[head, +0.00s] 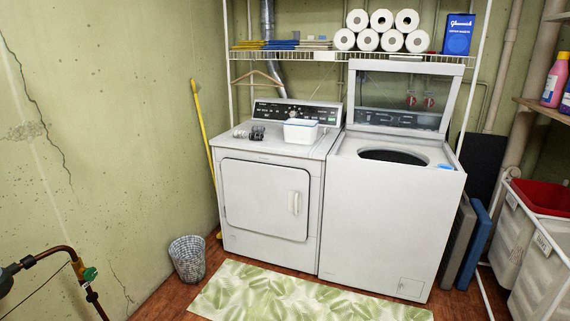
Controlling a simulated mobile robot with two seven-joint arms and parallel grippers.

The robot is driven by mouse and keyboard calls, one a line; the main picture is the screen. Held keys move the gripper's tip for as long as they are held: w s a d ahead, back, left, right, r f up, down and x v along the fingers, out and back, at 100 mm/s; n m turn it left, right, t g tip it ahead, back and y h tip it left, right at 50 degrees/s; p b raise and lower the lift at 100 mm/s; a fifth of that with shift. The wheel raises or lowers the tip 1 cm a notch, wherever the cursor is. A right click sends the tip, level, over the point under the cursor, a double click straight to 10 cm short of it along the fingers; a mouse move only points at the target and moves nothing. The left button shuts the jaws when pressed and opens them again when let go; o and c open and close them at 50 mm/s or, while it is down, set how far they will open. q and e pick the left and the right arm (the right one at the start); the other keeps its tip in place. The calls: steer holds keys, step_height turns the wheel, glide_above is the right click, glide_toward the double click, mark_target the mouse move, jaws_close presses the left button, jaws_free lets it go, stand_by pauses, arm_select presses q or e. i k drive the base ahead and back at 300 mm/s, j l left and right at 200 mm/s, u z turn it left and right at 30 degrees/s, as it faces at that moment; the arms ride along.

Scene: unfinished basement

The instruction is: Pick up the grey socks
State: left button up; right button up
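A small pair of grey and black bundles (257,133), which look like the grey socks, lies on top of the white dryer (262,200), the machine on the left. They are small in the head view, so their exact shape is hard to tell. Neither of my grippers shows in the head view.
The washer (380,220) stands right of the dryer, its lid raised. A leaf-patterned rug (290,297) lies in front. A wire basket (187,259) stands at the dryer's left. Laundry bins (545,260) are at the right. A copper pipe (50,252) juts in lower left.

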mark_target(255, 128)
steer(key=i+u, duration=0.15)
steer(key=i, duration=0.45)
steer(key=i+l+u, duration=0.1)
steer(key=i, duration=0.45)
steer(key=i+l+u, duration=0.15)
steer(key=i, duration=0.4)
steer(key=l, duration=0.1)
